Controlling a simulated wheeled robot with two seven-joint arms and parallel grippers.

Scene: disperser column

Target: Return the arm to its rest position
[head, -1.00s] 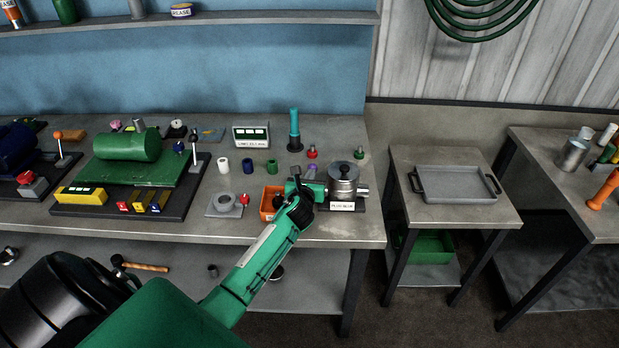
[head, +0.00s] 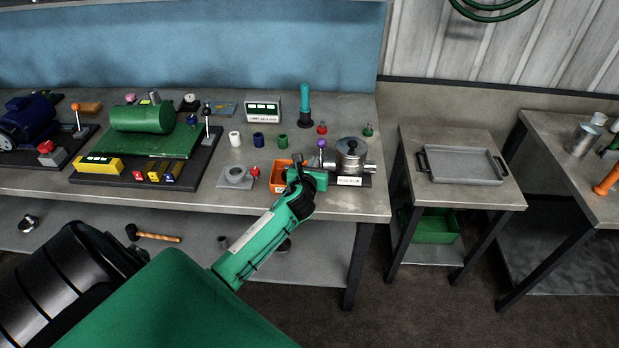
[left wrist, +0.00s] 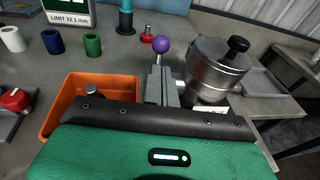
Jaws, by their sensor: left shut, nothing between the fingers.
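My left arm, green and black, reaches in from the lower left of the head view. Its gripper (head: 297,165) is over the front right of the grey workbench (head: 215,202), in front of a steel cylindrical device (head: 352,158) with a black knob. In the left wrist view the two grey fingers (left wrist: 162,84) are shut together with nothing between them. A purple ball knob (left wrist: 162,47) shows just beyond the fingertips, and the steel device (left wrist: 215,68) stands to their right. Contact with either cannot be told. My right gripper is not in view.
An orange bin (left wrist: 72,97) is left of the fingers. A teal column (head: 304,103), small coloured cylinders and a green motor (head: 141,118) stand on the bench. A side table with a grey tray (head: 460,165) is right, past a floor gap.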

